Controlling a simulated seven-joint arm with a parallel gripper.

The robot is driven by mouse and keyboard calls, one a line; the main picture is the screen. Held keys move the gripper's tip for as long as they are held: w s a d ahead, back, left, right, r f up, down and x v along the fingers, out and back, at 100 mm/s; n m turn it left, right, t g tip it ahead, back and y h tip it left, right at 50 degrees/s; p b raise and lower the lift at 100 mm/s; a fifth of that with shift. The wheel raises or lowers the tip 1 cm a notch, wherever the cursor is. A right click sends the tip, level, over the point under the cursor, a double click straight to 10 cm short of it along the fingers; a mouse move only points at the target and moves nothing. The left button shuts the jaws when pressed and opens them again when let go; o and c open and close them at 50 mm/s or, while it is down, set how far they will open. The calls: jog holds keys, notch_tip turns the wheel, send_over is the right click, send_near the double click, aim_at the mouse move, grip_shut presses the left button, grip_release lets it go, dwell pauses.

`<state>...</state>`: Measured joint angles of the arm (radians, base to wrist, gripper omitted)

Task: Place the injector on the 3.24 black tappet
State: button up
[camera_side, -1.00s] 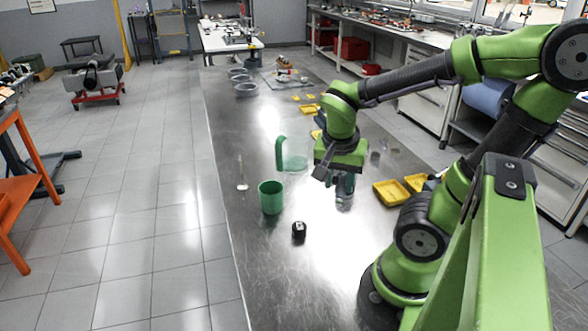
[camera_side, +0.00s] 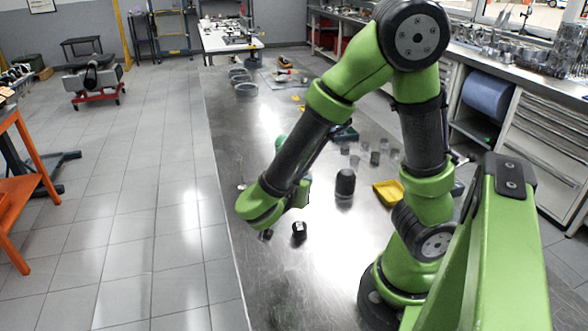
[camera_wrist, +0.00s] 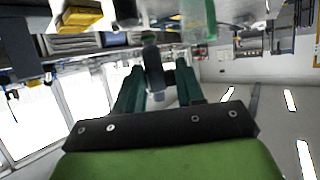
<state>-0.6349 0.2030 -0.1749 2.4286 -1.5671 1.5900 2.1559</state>
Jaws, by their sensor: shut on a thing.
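In the wrist view my gripper (camera_wrist: 158,70) is shut on a slim dark part (camera_wrist: 153,62) that looks like the injector, held between the dark green fingers. A larger dark cylinder (camera_side: 345,182) stands further back and right.
A yellow tray (camera_side: 388,193) lies right of the dark cylinder. Several small cups and cylinders (camera_side: 375,158) stand behind it. Grey bowls (camera_side: 245,90) are at the far left of the table. A translucent green container (camera_wrist: 198,18) shows in the wrist view. The front of the table is clear.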

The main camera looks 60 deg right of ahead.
send_over(299, 230)
jog(key=shift+w+a+f, duration=0.1)
jog(key=shift+a+f, duration=0.1)
jog(key=shift+f, duration=2.15)
jog(key=shift+w+a+f, duration=0.1)
jog(key=shift+a+f, duration=0.1)
jog(key=shift+f, duration=2.1)
jog(key=o, duration=1.1)
jog(key=shift+f, duration=0.1)
jog(key=shift+o, duration=0.2)
